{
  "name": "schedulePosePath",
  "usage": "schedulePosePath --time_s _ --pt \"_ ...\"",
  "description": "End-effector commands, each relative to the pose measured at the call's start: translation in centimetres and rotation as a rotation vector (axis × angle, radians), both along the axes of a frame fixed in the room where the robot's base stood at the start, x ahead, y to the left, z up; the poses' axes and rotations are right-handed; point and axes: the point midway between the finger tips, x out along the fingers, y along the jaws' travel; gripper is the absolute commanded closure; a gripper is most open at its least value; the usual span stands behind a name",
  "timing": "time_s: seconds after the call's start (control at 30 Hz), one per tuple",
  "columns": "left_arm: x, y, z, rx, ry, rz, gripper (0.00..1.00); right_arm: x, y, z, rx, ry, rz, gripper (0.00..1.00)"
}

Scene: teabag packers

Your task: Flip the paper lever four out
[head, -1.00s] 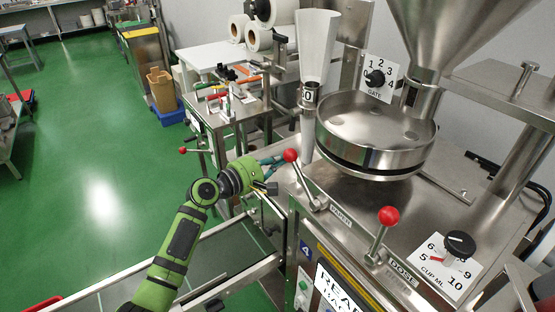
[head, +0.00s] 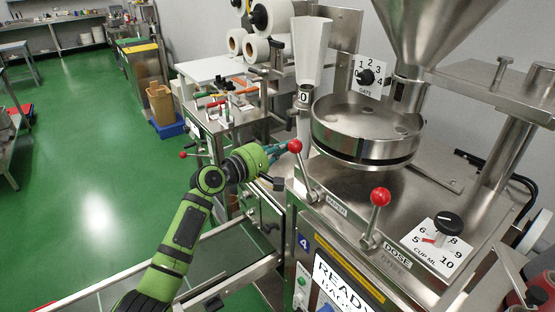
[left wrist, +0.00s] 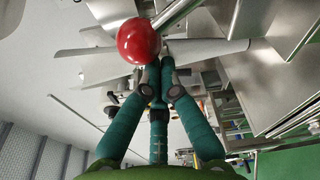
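The paper lever is a metal rod with a red ball knob (head: 295,146), above the PAPER label on the steel machine marked 4 (head: 304,241). It leans up and to the left. My left gripper (head: 277,152) reaches in from the left, its fingertips at the knob's left side. In the left wrist view the green fingers (left wrist: 158,75) draw together at their tips. The red knob (left wrist: 138,40) is just beyond and left of the tips, not enclosed by them. Whether they touch it cannot be told. My right gripper is not in view.
The dose lever, with a red knob (head: 380,197), stands to the right on the same machine. A round steel pan (head: 366,130) and a white funnel (head: 311,48) are behind the paper lever. A dial plate (head: 441,247) is at the right. Green floor lies open at the left.

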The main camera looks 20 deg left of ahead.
Motion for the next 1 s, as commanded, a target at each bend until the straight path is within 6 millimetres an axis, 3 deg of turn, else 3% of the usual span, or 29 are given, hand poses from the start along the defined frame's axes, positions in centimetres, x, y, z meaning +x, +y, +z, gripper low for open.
schedulePosePath --time_s 0.3,0.63,1.0 --pt "-2.0 -2.6 2.7 0.226 -0.176 -0.003 1.0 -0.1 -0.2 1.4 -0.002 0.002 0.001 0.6" --pt "-3.7 -4.8 3.7 0.394 -0.305 -0.002 1.0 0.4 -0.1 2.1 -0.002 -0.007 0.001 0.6" --pt "-4.4 -5.7 4.0 0.464 -0.359 -0.001 1.0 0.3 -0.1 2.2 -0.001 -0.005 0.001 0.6"
